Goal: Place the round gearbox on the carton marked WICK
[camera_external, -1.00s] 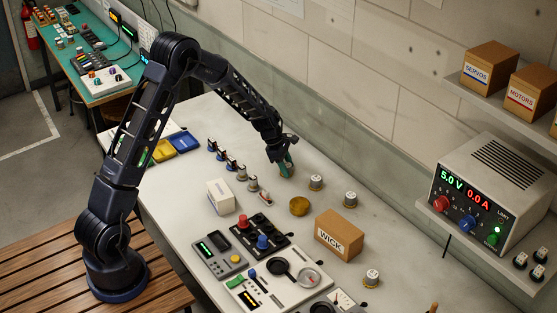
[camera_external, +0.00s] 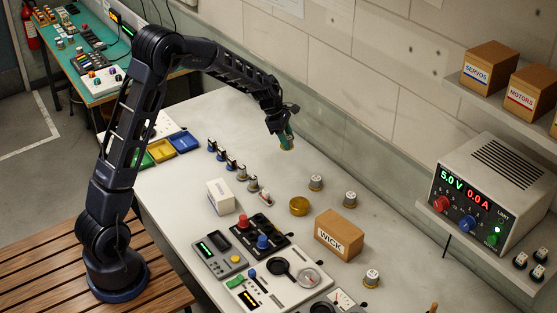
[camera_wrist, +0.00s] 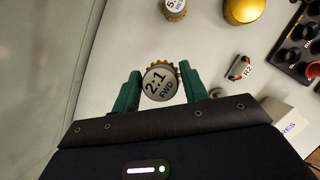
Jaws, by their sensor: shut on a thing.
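My gripper (camera_external: 286,138) is shut on a round gearbox, its green fingers on either side of it. In the wrist view the gearbox (camera_wrist: 160,82) shows a pale round face marked "2:1 FWD" and a brass toothed rim, between the fingertips (camera_wrist: 159,88). In the external view it hangs above the bench, toward the wall. The brown carton marked WICK (camera_external: 339,236) stands on the bench to the right of and nearer the camera than my gripper. Its top looks bare. I do not make it out in the wrist view.
Other round gearboxes (camera_external: 316,182) (camera_external: 350,199) (camera_external: 372,278) and a gold round piece (camera_external: 299,206) stand around the carton. The wall runs behind the bench.

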